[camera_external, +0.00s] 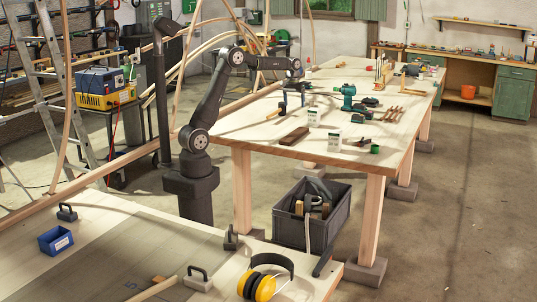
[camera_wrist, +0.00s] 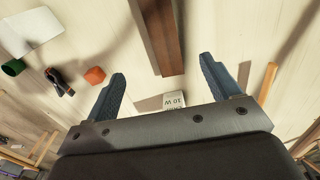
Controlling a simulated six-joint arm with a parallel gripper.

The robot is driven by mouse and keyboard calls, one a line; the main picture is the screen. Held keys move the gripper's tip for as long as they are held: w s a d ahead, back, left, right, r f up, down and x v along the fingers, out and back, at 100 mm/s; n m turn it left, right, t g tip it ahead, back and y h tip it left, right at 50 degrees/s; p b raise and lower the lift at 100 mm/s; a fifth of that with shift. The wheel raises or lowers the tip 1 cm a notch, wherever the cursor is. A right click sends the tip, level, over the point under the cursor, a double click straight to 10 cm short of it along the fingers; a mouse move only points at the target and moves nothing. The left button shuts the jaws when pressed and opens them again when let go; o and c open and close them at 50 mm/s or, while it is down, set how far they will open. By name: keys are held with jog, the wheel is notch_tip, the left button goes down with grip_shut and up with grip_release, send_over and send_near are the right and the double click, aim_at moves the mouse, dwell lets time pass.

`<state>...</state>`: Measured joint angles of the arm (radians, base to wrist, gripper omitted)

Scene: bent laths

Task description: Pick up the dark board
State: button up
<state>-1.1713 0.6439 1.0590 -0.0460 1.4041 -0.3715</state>
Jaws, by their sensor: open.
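The dark board (camera_external: 294,136) is a short brown block lying flat near the front edge of the wooden workbench. In the wrist view, the dark board (camera_wrist: 160,35) runs from the top edge down to the space between my fingertips. My gripper (camera_wrist: 163,68) is open, with one blue-grey finger on each side of the board's near end and a gap on both sides. Nothing is held. In the external view my gripper (camera_external: 283,105) is small and hangs over the bench, beyond the board.
White labelled boxes (camera_external: 314,117) (camera_external: 334,140) stand right of the board; one box (camera_wrist: 174,101) is partly hidden behind my gripper's body. A green cup (camera_wrist: 13,67), a dark tool (camera_wrist: 60,82) and an orange piece (camera_wrist: 94,75) lie left in the wrist view. A teal tool (camera_external: 348,98) stands further back.

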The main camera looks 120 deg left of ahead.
send_over(295, 134)
jog(key=shift+g, duration=0.3)
jog(key=f, duration=1.1)
jog(key=shift+s+a+f, duration=0.1)
jog(key=shift+a+f, duration=0.25)
jog(key=shift+a, duration=0.05)
jog(key=shift+d+f, duration=0.25)
jog(key=shift+f, duration=1.15)
jog(key=shift+d+f, duration=0.2)
jog(key=shift+f, duration=1.15)
jog(key=c, duration=1.2)
jog(key=shift+r, duration=0.2)
